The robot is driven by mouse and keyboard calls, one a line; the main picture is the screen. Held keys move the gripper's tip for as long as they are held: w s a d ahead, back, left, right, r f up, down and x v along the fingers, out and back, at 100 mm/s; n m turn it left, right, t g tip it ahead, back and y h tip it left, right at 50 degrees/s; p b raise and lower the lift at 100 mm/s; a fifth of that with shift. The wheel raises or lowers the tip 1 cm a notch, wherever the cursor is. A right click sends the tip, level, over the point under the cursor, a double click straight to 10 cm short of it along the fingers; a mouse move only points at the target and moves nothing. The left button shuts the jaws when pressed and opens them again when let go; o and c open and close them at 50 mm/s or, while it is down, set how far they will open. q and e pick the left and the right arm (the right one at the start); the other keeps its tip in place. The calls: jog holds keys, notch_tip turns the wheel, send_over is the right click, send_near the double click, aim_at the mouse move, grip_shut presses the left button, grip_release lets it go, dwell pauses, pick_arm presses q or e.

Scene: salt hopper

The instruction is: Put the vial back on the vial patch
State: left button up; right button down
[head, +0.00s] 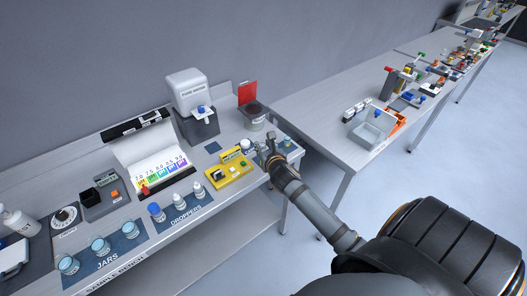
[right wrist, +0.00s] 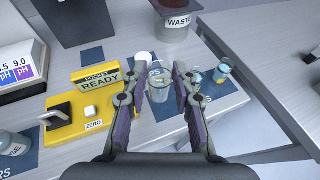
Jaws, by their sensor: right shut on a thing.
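My right gripper (head: 268,150) is at the right end of the near bench. In the right wrist view, the gripper (right wrist: 160,84) is shut on a small clear glass vial (right wrist: 159,88) between its fingertips. The vial looks roughly upright. Below and around the fingers is a dark blue patch (right wrist: 218,107), with its lettering mostly hidden by the gripper. I cannot tell whether the vial touches it. Two small containers with blue contents (right wrist: 222,70) stand just right of the right finger. My left gripper is not in view.
A yellow pocket meter (right wrist: 95,108) reading READY stands left of the gripper. A waste container (right wrist: 177,24) stands behind it. A small bare blue square (head: 213,147) lies left of the gripper in the head view. The bench's right edge is close.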

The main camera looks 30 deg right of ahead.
aim_at(263, 148)
jog(key=w+f, duration=0.1)
jog(key=d+f, duration=0.1)
jog(key=w+f, duration=0.1)
jog(key=f, duration=0.1)
jog(key=shift+w+d, duration=0.25)
jog(key=shift+w, duration=0.05)
notch_tip(263, 148, down, 3)
jog(key=shift+w+r, duration=0.1)
jog(key=shift+r, duration=0.05)
jog(key=shift+f, duration=0.3)
jog(key=shift+f, duration=0.2)
jog(key=c, duration=1.1)
grip_release()
jog(key=shift+o, duration=0.2)
jog(key=shift+r, duration=0.1)
